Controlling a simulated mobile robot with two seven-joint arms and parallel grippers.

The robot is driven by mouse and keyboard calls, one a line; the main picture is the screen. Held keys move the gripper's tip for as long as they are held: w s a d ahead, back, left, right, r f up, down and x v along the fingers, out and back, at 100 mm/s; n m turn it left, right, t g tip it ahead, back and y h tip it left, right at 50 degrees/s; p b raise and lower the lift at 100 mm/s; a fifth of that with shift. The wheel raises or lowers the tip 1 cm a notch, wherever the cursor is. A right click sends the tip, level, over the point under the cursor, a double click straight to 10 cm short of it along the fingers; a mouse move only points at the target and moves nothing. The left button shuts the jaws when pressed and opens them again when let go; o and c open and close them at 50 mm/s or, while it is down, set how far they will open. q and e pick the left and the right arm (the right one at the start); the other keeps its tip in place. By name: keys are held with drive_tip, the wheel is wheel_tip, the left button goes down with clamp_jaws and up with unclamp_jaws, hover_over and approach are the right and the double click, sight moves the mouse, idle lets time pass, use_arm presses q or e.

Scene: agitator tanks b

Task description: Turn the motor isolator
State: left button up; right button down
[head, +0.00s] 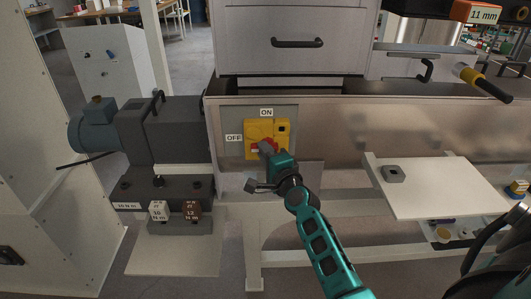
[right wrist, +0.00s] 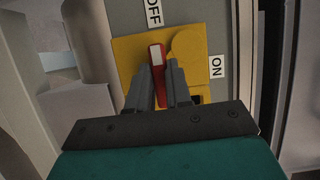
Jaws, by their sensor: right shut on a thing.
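The motor isolator is a yellow plate (head: 282,128) on a grey panel of the metal bench, with an ON label (head: 266,112) above it and an OFF label (head: 234,138) to its left. Its red handle (right wrist: 157,57) has a white mark at one end, and that end points toward the OFF label (right wrist: 153,12). My right gripper (head: 266,149) reaches up from below and is shut on the red handle, hiding part of it. In the right wrist view, the two dark fingers (right wrist: 162,85) stand on either side of the handle. My left gripper is not in view.
A grey motor unit (head: 180,130) stands left of the panel, with small labelled blocks (head: 158,211) below it. A white board (head: 440,185) carrying a small grey block (head: 392,173) lies to the right. A drawer with a dark handle (head: 297,43) is above.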

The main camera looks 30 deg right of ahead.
drive_tip(key=shift+f, duration=0.1)
drive_tip(key=c, duration=1)
unclamp_jaws()
drive_tip(key=shift+c, duration=0.2)
drive_tip(key=shift+s, duration=0.15)
drive_tip(key=s+a, duration=0.2)
drive_tip(key=s, duration=1)
drive_tip(key=shift+s+b, duration=0.25)
drive_tip(key=shift+b, duration=0.05)
drive_tip(key=shift+a, duration=0.1)
drive_tip(key=s+a+f+n+g+y, duration=0.2)
drive_tip(key=s+a+f+n, duration=0.4)
drive_tip(key=n, duration=0.5)
drive_tip(key=s+a+f+n+g+y, duration=0.2)
drive_tip(key=s+a+f+n+g, duration=0.3)
drive_tip(key=a+f+n, duration=0.3)
wheel_tip(320, 180, down, 3)
drive_tip(key=s+n, duration=0.1)
drive_tip(key=n, duration=0.2)
drive_tip(key=shift+s+a+y, duration=0.3)
drive_tip(key=shift+s+y, duration=0.1)
